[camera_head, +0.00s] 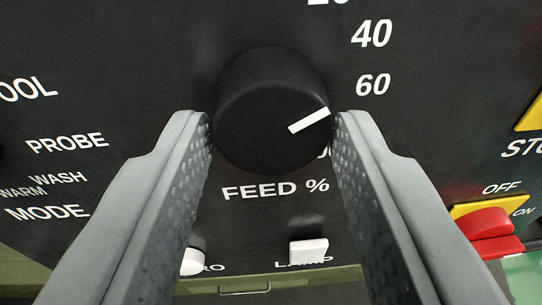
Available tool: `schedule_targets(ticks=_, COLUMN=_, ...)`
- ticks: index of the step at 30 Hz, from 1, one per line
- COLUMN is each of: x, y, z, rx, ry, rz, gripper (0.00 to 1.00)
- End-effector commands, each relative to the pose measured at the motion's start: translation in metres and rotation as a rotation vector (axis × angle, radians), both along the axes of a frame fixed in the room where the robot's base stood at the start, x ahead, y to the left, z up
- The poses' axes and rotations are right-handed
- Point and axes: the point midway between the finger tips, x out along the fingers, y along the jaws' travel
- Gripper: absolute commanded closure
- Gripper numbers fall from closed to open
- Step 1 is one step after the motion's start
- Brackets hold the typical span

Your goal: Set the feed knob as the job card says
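The feed knob (262,105) is a round black knob on a dark panel, with a white pointer line (309,121). The line points right and slightly up, roughly toward the printed 60 (373,85). The 40 (372,34) is above it, and another number is cut off at the top edge. A further mark at the lower right of the knob is mostly hidden. My gripper (271,122) has one grey finger on each side of the knob, with the tips very close to its sides. Whether they press on it is unclear. No job card is in view.
The FEED % label (275,190) is below the knob. Two white switches, left (193,262) and right (308,251), are lower down. A red switch (485,224) on a yellow plate is at right. MODE lettering (48,212) is at left.

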Motion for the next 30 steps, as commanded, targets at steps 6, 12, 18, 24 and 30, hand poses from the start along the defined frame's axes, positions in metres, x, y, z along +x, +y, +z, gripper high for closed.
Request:
schedule_targets(ticks=6, x=0.0, y=0.0, z=0.0, rx=0.0, ry=0.0, rz=0.0, gripper=0.42)
schedule_targets(ticks=12, x=-0.002, y=0.0, z=0.001, rx=0.0, ry=-0.001, rz=0.0, gripper=0.42)
schedule_targets(ticks=18, x=-0.018, y=0.001, z=0.003, rx=0.0, ry=-0.001, rz=0.0, gripper=0.42)
schedule_targets(ticks=24, x=-0.05, y=0.003, z=0.006, rx=0.001, ry=-0.002, rz=0.001, gripper=0.42)
schedule_targets(ticks=30, x=-0.084, y=0.005, z=0.01, rx=-0.001, ry=-0.002, rz=0.0, gripper=0.42)
